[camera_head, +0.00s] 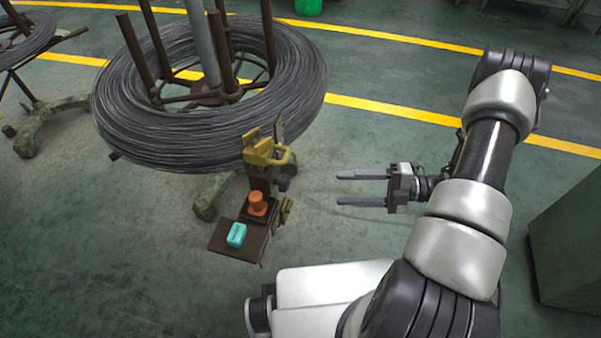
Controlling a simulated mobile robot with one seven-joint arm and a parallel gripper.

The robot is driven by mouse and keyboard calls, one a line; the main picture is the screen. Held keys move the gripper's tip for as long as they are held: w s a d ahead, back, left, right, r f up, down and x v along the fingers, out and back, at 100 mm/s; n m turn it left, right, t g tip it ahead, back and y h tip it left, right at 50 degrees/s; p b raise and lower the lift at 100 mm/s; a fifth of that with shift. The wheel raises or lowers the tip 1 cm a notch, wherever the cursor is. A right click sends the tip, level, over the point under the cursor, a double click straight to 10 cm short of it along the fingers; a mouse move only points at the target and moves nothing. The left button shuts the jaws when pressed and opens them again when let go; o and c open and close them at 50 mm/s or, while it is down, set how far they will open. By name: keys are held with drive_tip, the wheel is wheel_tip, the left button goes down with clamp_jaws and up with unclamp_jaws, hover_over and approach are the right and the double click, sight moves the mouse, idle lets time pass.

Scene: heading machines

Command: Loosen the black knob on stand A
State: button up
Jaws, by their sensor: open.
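A wire-coil stand (204,50) stands at the upper middle, bearing a large coil of dark wire (150,125). No label marks it as stand A. At its front is a brown bracket with a yellow clamp-like part (262,150). A small dark part (287,170) sits just right of the yellow part. I cannot tell whether it is the black knob. My gripper (340,188) is open and empty. Its two fingers point left toward the bracket, with a clear gap between.
A brown plate (226,238) on the bracket holds a teal block (236,235), with an orange knob-like piece (257,203) beside it. Another coil stand (30,105) is at the far left. A green cabinet (565,240) stands at the right. Floor between gripper and bracket is clear.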

wheel_tip(320, 180, down, 5)
drive_tip(key=d+m+t, duration=0.2)
drive_tip(key=m+t, duration=0.1)
drive_tip(key=m, duration=0.3)
drive_tip(key=b, duration=0.1)
approach(288, 184)
drive_tip(key=x, duration=0.9)
drive_tip(key=shift+f, duration=0.2)
drive_tip(key=c, duration=1)
